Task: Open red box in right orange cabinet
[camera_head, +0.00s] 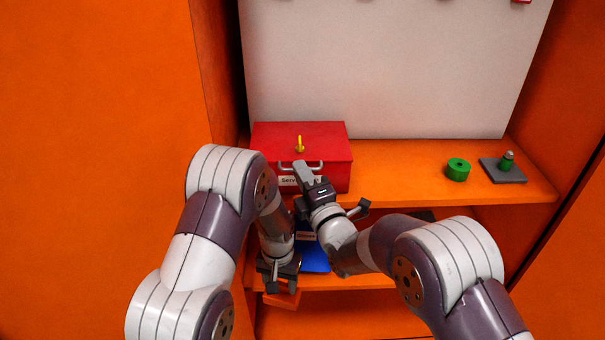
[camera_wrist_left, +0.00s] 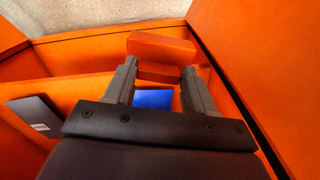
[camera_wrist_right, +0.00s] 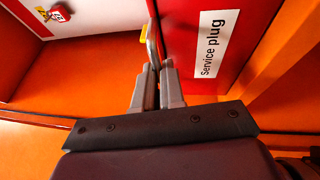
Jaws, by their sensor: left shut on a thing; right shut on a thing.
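The red box (camera_head: 325,142) stands on the cabinet's upper shelf, its lid down. A yellow latch (camera_head: 300,146) is on it, and a metal handle (camera_head: 314,165) is on its front. A "Service plug" label (camera_wrist_right: 214,44) shows on the box in the right wrist view. My right gripper (camera_head: 301,170) is at the box front, its fingers shut on the handle (camera_wrist_right: 152,42). My left gripper (camera_head: 282,287) is low, below the upper shelf, shut on an orange block (camera_wrist_left: 162,48). The block also shows in the head view (camera_head: 283,300). My right gripper hides part of the label.
The orange cabinet's upper shelf (camera_head: 400,180) is clear right of the box up to a green ring (camera_head: 458,169) and a grey plate with a green peg (camera_head: 503,172). A blue item (camera_head: 314,259) is on the lower shelf (camera_head: 350,282), between my arms.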

